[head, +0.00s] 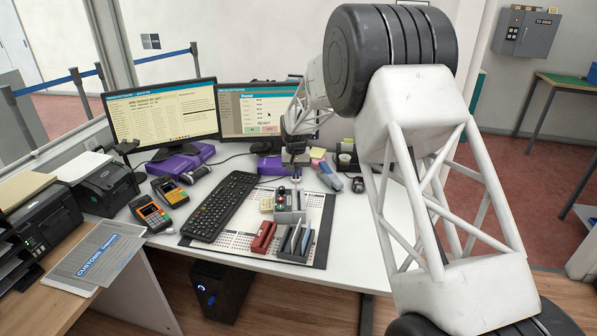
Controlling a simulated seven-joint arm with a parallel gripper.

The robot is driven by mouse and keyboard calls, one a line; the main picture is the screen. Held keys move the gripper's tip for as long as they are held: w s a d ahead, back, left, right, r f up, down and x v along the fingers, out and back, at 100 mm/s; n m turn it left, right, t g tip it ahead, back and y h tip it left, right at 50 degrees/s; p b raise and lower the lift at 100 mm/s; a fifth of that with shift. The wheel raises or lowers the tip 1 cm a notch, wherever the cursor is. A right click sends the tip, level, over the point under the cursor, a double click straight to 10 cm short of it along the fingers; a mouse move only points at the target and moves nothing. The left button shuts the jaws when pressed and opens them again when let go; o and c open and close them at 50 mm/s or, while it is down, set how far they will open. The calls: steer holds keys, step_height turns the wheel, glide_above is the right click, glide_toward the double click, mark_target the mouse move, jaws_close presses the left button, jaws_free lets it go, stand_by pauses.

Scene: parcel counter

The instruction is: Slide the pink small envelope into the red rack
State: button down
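The red rack (264,237) stands near the front of the desk mat, left of a dark grey rack (296,242) with upright slots. I cannot make out a pink small envelope for certain. A small pink patch (318,154) shows behind the mat, beside something yellow, and it may be a pad of notes. My gripper (296,176) hangs at the end of my arm, above the back part of the mat, behind the racks. It is too small and dark here to show whether its fingers are apart or hold anything.
A grey holder (290,207) with small items stands behind the racks. A black keyboard (223,205) lies to their left, with two card terminals (150,213) beyond. Two monitors (163,112) stand at the back. The mat's (318,220) right side is fairly clear.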

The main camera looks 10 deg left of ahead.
steer(key=s+a+f+m, duration=0.1)
steer(key=s+a+f, duration=0.1)
steer(key=s, duration=0.6)
steer(key=s+a+f+m, duration=0.2)
steer(key=s+a, duration=0.2)
steer(key=s, duration=0.4)
steer(key=shift+s+a, duration=0.3)
steer(key=shift+s, duration=0.1)
steer(key=shift+f, duration=0.15)
steer(key=shift+f, duration=1.75)
steer(key=shift+f, duration=1.85)
stand_by(0.3)
steer(key=c, duration=1.3)
jaws_free()
steer(key=shift+o, duration=0.2)
step_height(320, 180, up, 8)
